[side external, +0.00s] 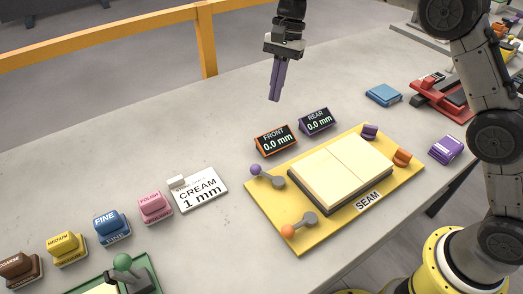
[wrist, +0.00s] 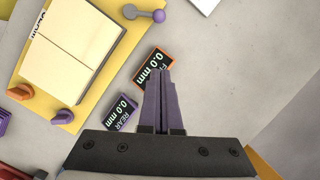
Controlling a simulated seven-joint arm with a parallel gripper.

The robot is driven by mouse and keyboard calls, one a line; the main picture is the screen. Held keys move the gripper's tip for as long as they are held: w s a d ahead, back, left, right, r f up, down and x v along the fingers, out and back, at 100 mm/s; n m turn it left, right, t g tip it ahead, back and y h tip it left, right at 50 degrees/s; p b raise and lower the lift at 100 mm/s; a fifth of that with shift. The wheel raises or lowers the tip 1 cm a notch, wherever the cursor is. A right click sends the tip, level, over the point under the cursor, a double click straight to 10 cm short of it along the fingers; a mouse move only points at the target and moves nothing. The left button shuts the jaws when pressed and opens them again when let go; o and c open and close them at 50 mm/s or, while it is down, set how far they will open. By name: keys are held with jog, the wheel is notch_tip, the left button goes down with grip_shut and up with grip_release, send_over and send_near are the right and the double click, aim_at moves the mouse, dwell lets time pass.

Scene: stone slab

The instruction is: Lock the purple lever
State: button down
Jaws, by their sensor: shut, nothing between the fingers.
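The purple lever (side external: 266,174) has a grey arm and a purple ball knob, and sits at the back left corner of the yellow board (side external: 262,213). In the wrist view the purple lever (wrist: 146,14) is at the top, with its knob pointing right. My gripper (side external: 273,98) hangs in the air above and behind the board, apart from the lever. Its purple fingers are shut and empty, and in the wrist view my gripper (wrist: 159,75) points toward the orange-framed display.
An orange-knob lever (side external: 299,225) is at the board's front left. Cream slabs (side external: 340,167) lie on the board. FRONT (side external: 275,140) and REAR (side external: 315,121) displays, both reading 0.0 mm, stand behind it. A CREAM 1 mm card (side external: 200,190) and coloured blocks lie to the left.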

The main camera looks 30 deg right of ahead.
aim_at(267, 175)
jog(key=f, duration=0.3)
jog(key=shift+a+f+g, duration=0.15)
jog(key=shift+a+g, duration=0.2)
jog(key=shift+g, duration=0.05)
jog(key=x, duration=0.9)
jog(key=shift+s+f, duration=0.1)
jog(key=shift+s+a+f, duration=0.35)
jog(key=shift+s+a, duration=0.05)
jog(key=shift+a, duration=0.2)
jog(key=shift+s+a+f, duration=0.3)
jog(key=shift+s+a, duration=0.1)
jog(key=shift+a, duration=0.2)
jog(key=shift+s+a+f, duration=0.1)
jog(key=shift+s+a, duration=0.25)
jog(key=shift+a, duration=0.15)
